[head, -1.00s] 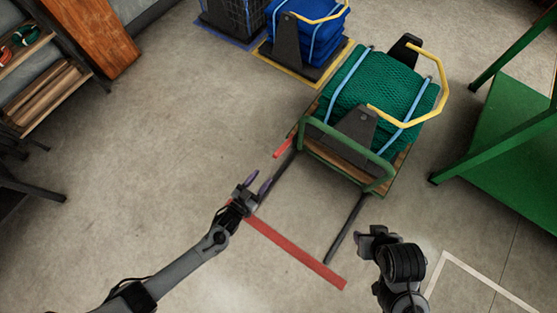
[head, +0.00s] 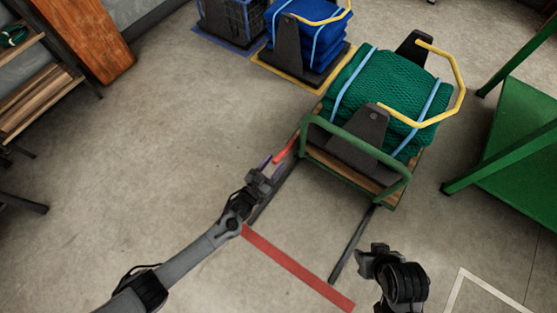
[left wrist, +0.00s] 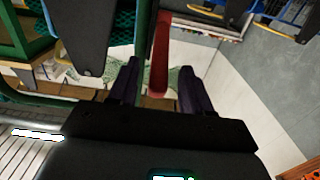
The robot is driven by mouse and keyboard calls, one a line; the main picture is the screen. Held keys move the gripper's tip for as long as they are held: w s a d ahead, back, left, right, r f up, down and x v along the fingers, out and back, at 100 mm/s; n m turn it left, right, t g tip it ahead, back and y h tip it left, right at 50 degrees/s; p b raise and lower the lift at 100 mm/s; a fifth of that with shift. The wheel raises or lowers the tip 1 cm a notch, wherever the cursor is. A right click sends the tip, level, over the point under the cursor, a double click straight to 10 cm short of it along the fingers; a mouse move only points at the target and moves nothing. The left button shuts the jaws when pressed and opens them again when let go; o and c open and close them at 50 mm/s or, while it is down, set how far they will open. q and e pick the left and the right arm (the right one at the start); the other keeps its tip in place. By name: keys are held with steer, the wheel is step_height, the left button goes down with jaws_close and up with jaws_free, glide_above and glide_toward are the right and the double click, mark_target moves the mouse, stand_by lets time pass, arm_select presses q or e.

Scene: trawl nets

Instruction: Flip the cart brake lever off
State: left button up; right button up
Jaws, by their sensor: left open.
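The green-framed cart (head: 400,186) carries a stack of green nets (head: 388,92) held by light blue straps. The red brake lever (head: 287,147) sticks out at the cart's near left corner. In the left wrist view the red lever (left wrist: 160,50) stands upright, with its lower end showing in the space between my fingers. My left gripper (head: 271,166) is open and empty, with its purple fingertips just short of the lever. The same fingers show in the left wrist view (left wrist: 160,88). My right gripper (head: 374,262) hangs in front of the cart; its jaws are unclear.
A yellow hoop bar (head: 455,85) arches over the nets. Two dark rails run from the cart to a red floor stripe (head: 295,266). A green table (head: 510,140) stands at right, wooden shelves (head: 38,108) at left. Blue nets (head: 312,40) stand behind. The left floor is clear.

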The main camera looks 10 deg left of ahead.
mark_target(278, 159)
arm_select(q)
steer(key=shift+b+x, duration=0.55)
steer(key=shift+x, duration=1.05)
steer(key=shift+c, duration=0.2)
jaws_close()
